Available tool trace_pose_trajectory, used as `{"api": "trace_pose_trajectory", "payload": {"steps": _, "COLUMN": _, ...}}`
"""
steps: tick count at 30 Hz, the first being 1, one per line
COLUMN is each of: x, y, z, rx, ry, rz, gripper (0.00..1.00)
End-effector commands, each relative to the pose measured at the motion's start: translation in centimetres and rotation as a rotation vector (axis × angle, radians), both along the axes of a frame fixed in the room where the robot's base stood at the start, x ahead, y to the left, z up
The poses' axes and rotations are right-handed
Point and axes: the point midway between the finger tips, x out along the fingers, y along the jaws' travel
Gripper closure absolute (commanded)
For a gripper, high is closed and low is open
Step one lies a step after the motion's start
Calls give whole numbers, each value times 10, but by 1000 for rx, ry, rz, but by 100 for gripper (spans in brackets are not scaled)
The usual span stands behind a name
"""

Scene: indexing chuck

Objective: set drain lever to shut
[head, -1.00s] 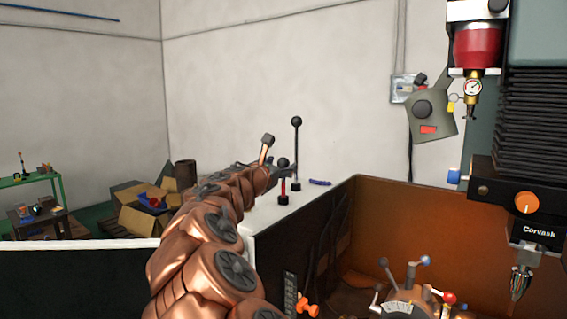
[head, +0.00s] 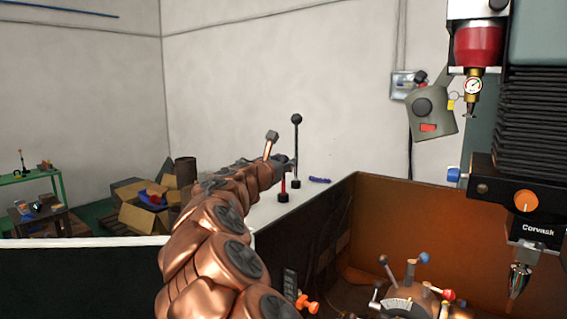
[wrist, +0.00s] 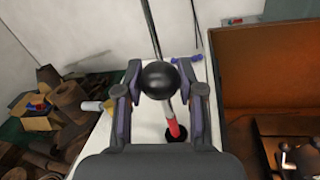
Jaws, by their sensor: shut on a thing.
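A short lever with a red sleeve (head: 282,186) and a black ball knob (wrist: 160,80) stands on the white top. I see no label naming it as the drain lever. My gripper (wrist: 160,70) has its two fingers on either side of the knob and is shut on it. In the head view my gripper (head: 284,162) hides the knob. A second, taller black lever (head: 297,146) with a ball on top stands just behind; its rod (wrist: 152,28) also rises beyond the knob in the wrist view.
A purple-blue object (head: 319,180) lies on the white top (head: 263,213) right of the levers. An orange-brown walled bay (head: 420,222) with several small levers is at the right. Cardboard boxes (head: 143,207) stand at the left beyond the white edge.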

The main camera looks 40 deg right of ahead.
Motion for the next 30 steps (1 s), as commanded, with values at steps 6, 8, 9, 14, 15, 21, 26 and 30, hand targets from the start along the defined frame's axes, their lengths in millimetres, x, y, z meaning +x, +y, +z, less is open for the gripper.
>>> {"api": "trace_pose_trajectory", "payload": {"steps": 6, "x": 0, "y": 0, "z": 0, "rx": 0, "ry": 0, "rz": 1, "gripper": 100}}
{"api": "trace_pose_trajectory", "payload": {"steps": 8, "x": 0, "y": 0, "z": 0, "rx": 0, "ry": 0, "rz": 1, "gripper": 100}}
{"api": "trace_pose_trajectory", "payload": {"steps": 9, "x": 0, "y": 0, "z": 0, "rx": 0, "ry": 0, "rz": 1, "gripper": 100}}
{"api": "trace_pose_trajectory", "payload": {"steps": 14, "x": 0, "y": 0, "z": -1, "rx": 0, "ry": 0, "rz": 1, "gripper": 100}}
{"api": "trace_pose_trajectory", "payload": {"steps": 15, "x": 0, "y": 0, "z": -5, "rx": -1, "ry": 1, "rz": 1, "gripper": 100}}
{"api": "trace_pose_trajectory", "payload": {"steps": 21, "x": 0, "y": 1, "z": -41, "rx": -2, "ry": 1, "rz": 0, "gripper": 100}}
{"api": "trace_pose_trajectory", "payload": {"steps": 26, "x": 1, "y": 1, "z": -55, "rx": 0, "ry": 0, "rz": 1, "gripper": 100}}
{"api": "trace_pose_trajectory", "payload": {"steps": 30, "x": 1, "y": 1, "z": -56, "rx": 2, "ry": 1, "rz": 1, "gripper": 100}}
